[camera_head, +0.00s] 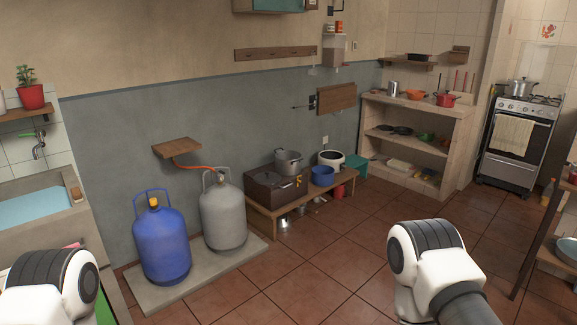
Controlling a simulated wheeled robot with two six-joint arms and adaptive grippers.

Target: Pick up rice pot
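Several pots are in view, and I cannot tell for certain which one is the rice pot. A grey metal pot (289,161) stands on a dark brown box stove (274,190) on a low wooden bench (345,179). A white, round, rice-cooker-like pot (331,160) with a dark top stands on the same bench, behind a blue basin (322,176). Another silver pot (520,88) sits on the stove at the far right. A red pot (446,99) is on the shelf unit. Parts of both my arms show at the bottom, far from the pots; neither gripper is visible.
Blue (161,238) and grey (224,215) gas cylinders stand on a concrete slab (208,272) left of the bench. A sink (40,208) is at the left. A wooden rack (547,210) stands at the right. The tiled floor (330,240) in the middle is clear.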

